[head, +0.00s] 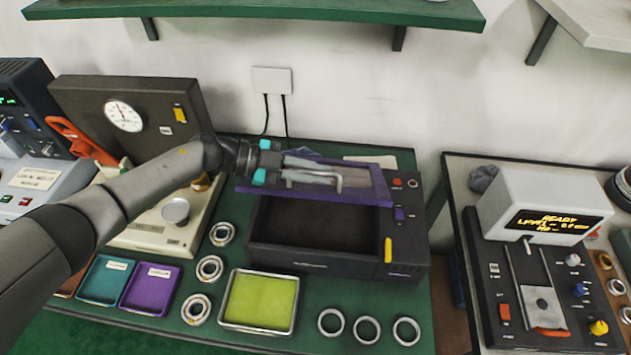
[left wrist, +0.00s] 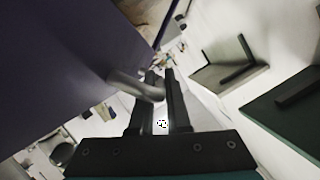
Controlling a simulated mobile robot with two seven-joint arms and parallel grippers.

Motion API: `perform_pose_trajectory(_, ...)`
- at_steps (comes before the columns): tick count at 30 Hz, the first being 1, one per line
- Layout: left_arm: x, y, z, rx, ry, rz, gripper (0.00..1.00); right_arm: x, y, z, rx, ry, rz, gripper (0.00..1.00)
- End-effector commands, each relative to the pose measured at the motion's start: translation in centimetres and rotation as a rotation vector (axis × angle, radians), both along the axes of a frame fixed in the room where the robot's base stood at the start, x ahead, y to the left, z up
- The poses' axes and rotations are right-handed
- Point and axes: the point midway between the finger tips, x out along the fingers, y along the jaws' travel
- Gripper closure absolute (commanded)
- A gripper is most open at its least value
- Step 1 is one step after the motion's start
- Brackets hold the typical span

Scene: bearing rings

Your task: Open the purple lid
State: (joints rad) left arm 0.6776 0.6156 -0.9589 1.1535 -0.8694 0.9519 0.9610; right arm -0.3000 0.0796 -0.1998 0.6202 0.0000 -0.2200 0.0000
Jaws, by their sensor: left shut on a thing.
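The purple lid (head: 378,187) belongs to a dark box (head: 340,257) at the middle of the table in the head view. The lid is tilted up at the back of the box, and the dark interior shows below it. A grey bar handle (head: 339,182) is on the lid. My left gripper (head: 325,178) reaches in from the left and is shut on this handle. In the left wrist view the lid (left wrist: 60,70) fills the upper left, and its handle (left wrist: 135,86) runs between the fingers. My right gripper is not in view.
A green tray (head: 259,330) and several bearing rings (head: 366,330) lie in front of the box. A tester with a gauge (head: 124,116) stands to the left. A green shelf (head: 260,12) overhangs the back. A second bench with a display unit (head: 545,208) is at right.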

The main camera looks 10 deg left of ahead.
Motion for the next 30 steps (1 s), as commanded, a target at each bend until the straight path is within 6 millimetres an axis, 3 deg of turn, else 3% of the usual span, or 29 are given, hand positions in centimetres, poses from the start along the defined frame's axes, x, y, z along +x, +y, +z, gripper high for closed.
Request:
perform_pose_trajectory(6,1.02,0.03,1.1,-0.001,-0.005,0.002,1.0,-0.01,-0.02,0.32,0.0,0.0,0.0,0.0)
perform_pose_trajectory(20,1.22,0.06,1.2,0.0,-0.006,0.004,1.0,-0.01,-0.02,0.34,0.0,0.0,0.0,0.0)
perform_pose_trajectory(21,1.22,0.07,1.19,0.0,-0.006,0.004,0.81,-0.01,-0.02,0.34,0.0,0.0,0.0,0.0)
perform_pose_trajectory(23,1.21,0.07,1.18,0.0,-0.006,0.004,0.74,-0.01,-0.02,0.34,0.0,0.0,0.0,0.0)
perform_pose_trajectory(30,1.14,0.07,1.15,0.0,-0.004,0.002,0.73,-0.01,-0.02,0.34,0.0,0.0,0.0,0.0)
